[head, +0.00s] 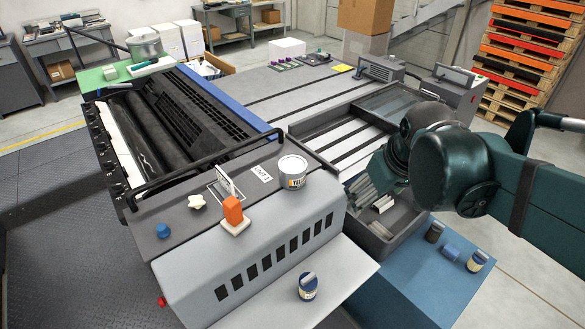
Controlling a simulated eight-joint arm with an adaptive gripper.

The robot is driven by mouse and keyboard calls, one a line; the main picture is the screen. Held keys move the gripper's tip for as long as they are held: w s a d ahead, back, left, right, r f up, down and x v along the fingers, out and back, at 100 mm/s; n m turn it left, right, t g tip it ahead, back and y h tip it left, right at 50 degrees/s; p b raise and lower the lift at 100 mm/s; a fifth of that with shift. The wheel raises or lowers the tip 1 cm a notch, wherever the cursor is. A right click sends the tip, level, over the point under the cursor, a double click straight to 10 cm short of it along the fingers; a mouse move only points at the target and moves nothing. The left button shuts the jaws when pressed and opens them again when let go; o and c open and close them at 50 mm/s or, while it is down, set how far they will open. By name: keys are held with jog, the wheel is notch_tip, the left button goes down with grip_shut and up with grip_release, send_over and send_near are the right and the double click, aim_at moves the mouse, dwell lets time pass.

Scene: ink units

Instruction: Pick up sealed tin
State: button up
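A tin with a flat grey lid (292,171), a white body and a yellow-and-dark label stands upright on the grey press housing. Its lid looks closed. A smaller blue tin (307,289) with something grey at its top stands on the light front shelf. My gripper (366,190) is at the right, over or in the grey tray beside the press, apart from both tins. Its fingers are small and blend with the tray's contents, so I cannot tell whether they are open or shut. My dark green arm hides part of the tray.
An orange block on a white base (234,213), a white knob (197,201) and a blue knob (163,230) are on the housing. Small containers, including a yellow-labelled one (478,261), stand on the blue cabinet (415,285).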

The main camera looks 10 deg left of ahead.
jog(key=w+a+r+n+g+p, duration=0.25)
jog(key=w+a+n+p, duration=0.3)
jog(key=w+a, duration=0.45)
jog(key=n+g+p, duration=0.2)
jog(key=n+p, duration=0.2)
jog(key=p, duration=0.3)
send_over(292, 164)
jog(key=f, duration=0.3)
jog(key=shift+d+h, duration=0.3)
jog(key=shift+w+a+f+n, duration=0.15)
jog(key=shift+a+f+n, duration=0.15)
jog(key=shift+a, duration=0.1)
jog(key=shift+f, duration=1.3)
jog(key=shift+d+f+p, duration=0.1)
jog(key=shift+f+p, duration=0.4)
jog(key=shift+f, duration=2.1)
